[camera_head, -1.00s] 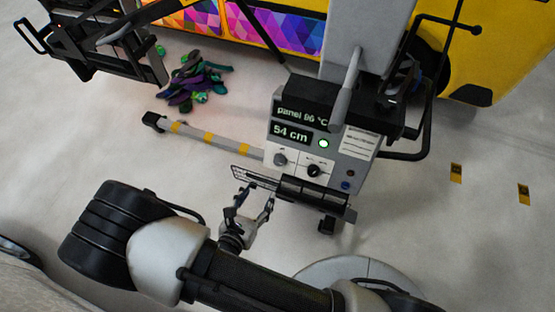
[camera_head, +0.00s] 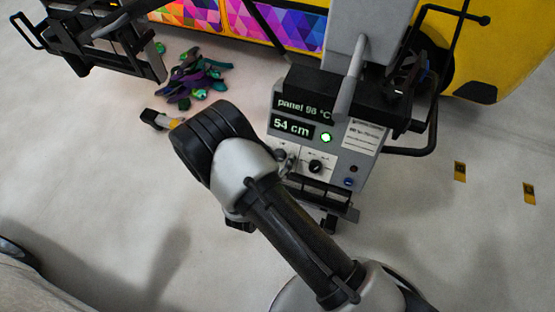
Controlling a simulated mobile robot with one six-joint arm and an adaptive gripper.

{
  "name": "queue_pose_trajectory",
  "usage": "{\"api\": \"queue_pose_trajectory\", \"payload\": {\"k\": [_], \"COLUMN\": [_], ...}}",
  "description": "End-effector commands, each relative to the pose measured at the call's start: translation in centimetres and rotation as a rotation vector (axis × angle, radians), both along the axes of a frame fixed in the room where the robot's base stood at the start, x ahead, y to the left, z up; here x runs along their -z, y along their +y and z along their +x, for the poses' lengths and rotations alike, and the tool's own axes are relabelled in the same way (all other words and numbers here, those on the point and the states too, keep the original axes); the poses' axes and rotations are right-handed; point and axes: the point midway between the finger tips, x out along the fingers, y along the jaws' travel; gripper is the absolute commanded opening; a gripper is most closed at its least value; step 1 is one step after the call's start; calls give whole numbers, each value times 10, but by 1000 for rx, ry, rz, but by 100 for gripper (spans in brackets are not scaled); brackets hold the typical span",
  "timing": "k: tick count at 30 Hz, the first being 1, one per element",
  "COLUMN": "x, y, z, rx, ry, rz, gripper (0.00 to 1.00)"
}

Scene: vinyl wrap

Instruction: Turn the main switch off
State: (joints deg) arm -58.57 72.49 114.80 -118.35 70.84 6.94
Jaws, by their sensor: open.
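The control box (camera_head: 335,128) has a display reading about "panel 98 °C" and "54 cm", with a lit green lamp (camera_head: 326,138). A black rotary knob (camera_head: 317,167) sits below the display on a pale plate, and a grey knob (camera_head: 281,156) is to its left. A small blue button (camera_head: 348,182) is at lower right. The labels are too small to read, so I cannot tell which control is the main switch. My gripper (camera_head: 286,167) is mostly hidden behind my arm; a small part seems to show just below the grey knob. Contact cannot be told.
A yellow vehicle with a colourful patterned panel (camera_head: 303,25) stands behind. A heap of dark green and purple scraps (camera_head: 192,78) lies on the floor. A black handle bar (camera_head: 420,150) sticks out right of the box.

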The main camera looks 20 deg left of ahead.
Motion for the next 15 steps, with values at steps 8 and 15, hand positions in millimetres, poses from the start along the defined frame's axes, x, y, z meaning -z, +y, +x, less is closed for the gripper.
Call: {"api": "queue_pose_trajectory", "payload": {"k": [8, 15], "x": [2, 2], "y": [0, 0], "z": [5, 4], "rx": [-1, -1], "ry": [0, 0], "rz": [-1, 0], "gripper": [56, 45]}}
